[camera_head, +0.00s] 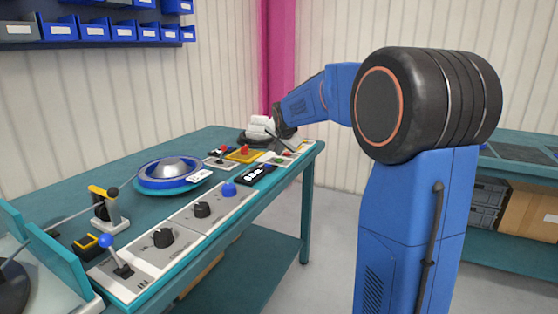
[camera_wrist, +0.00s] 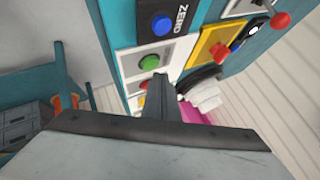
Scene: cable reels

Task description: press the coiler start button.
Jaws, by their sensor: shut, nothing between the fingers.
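The green button (camera_wrist: 149,62), on a white panel with a red button (camera_wrist: 143,84) beside it, shows in the wrist view. The panel is at the far right end of the bench in the head view, where the green button (camera_head: 277,160) is small. My gripper (camera_wrist: 161,80) is shut and empty. Its fingertips appear over the panel near the two buttons, overlapping the panel's edge in the picture. I cannot tell whether they touch it. In the head view my gripper (camera_head: 290,146) is small and dark above the panel. No lettering is legible by the green button.
A yellow plate with a red button (camera_head: 244,152) and a red-knobbed lever (camera_head: 220,153) sit beside the panel. A blue reel (camera_head: 171,173) lies mid-bench. The floor right of the bench is clear.

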